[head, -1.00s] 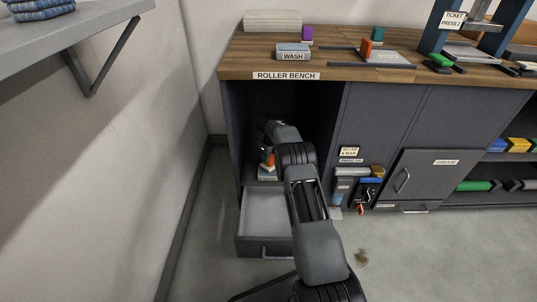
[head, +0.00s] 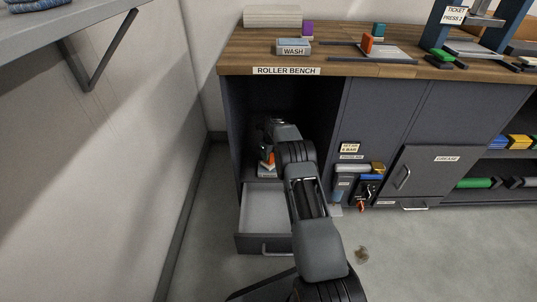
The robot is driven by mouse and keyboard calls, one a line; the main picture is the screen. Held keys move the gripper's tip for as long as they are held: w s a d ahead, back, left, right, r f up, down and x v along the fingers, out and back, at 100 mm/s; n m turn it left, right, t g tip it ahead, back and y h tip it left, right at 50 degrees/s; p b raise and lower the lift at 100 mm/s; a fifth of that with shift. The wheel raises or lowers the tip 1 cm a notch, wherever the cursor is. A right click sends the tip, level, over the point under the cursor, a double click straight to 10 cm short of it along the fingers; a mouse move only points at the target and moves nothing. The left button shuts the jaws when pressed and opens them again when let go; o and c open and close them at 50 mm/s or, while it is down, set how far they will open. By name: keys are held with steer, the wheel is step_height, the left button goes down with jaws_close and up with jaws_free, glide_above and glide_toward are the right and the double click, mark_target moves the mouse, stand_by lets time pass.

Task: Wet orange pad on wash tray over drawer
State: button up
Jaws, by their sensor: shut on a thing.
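My gripper (head: 268,148) is inside the open bay of the roller bench, above the open drawer. It is shut on the orange pad (head: 270,159), which shows only as a small orange patch. The wash tray (head: 266,173), pale and small, sits low in the bay behind the drawer, just under the pad. My arm hides much of this spot, and I cannot tell whether pad and tray touch. The drawer (head: 262,241) is pulled out, and the part that shows is empty.
A block labelled WASH (head: 292,51), a purple block (head: 307,29) and another orange block (head: 367,43) are on the bench top (head: 240,66). Tools hang on the cabinet front (head: 343,184) right of my arm. A wall runs close on the left.

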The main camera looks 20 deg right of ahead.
steer(key=shift+f+b, duration=0.3)
steer(key=shift+f, duration=0.25)
stand_by(1.2)
steer(key=shift+r+p, duration=2.2)
steer(key=shift+r, duration=1.3)
